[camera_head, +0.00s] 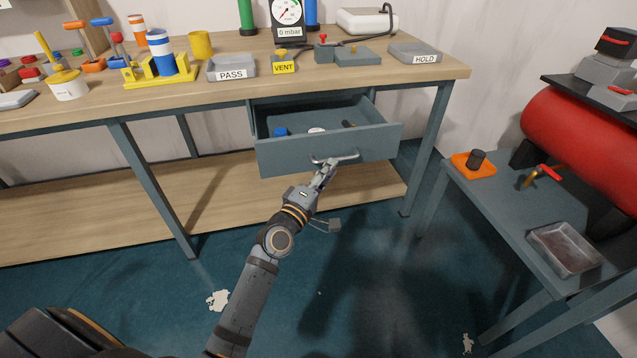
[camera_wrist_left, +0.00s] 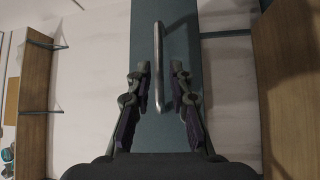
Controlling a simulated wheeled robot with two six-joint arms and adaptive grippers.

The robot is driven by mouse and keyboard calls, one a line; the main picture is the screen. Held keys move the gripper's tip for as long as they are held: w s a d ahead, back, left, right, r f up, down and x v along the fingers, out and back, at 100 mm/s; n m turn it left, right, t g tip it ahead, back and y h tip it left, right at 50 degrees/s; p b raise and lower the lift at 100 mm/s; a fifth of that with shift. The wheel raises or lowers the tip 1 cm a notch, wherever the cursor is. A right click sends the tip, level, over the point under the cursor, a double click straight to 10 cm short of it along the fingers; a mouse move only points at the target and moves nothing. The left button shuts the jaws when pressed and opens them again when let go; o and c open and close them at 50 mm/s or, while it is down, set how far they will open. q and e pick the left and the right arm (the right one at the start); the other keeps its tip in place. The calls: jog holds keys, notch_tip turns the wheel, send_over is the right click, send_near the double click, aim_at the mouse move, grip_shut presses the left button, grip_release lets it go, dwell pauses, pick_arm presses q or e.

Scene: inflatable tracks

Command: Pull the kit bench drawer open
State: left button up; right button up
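The kit bench drawer (camera_head: 325,149) is grey-blue and stands pulled out from under the bench top, with its inside showing. A blue item (camera_head: 281,131), a white item (camera_head: 317,130) and a dark item lie in it. Its metal bar handle (camera_head: 343,158) is on the front face. My left gripper (camera_head: 326,170) is at the handle. In the left wrist view the handle (camera_wrist_left: 158,60) runs between the two fingers of my left gripper (camera_wrist_left: 160,68), with a gap on each side. The fingers are apart. My right gripper is not in view.
The wooden bench top (camera_head: 220,97) carries a PASS tray (camera_head: 232,68), a VENT block (camera_head: 284,66) and a HOLD tray (camera_head: 414,54). A bench leg (camera_head: 428,150) stands right of the drawer. A side table (camera_head: 510,205) with a red tank (camera_head: 580,135) is at right. The floor before the drawer is mostly clear.

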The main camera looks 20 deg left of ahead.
pick_arm(q)
jog(key=v, duration=0.7)
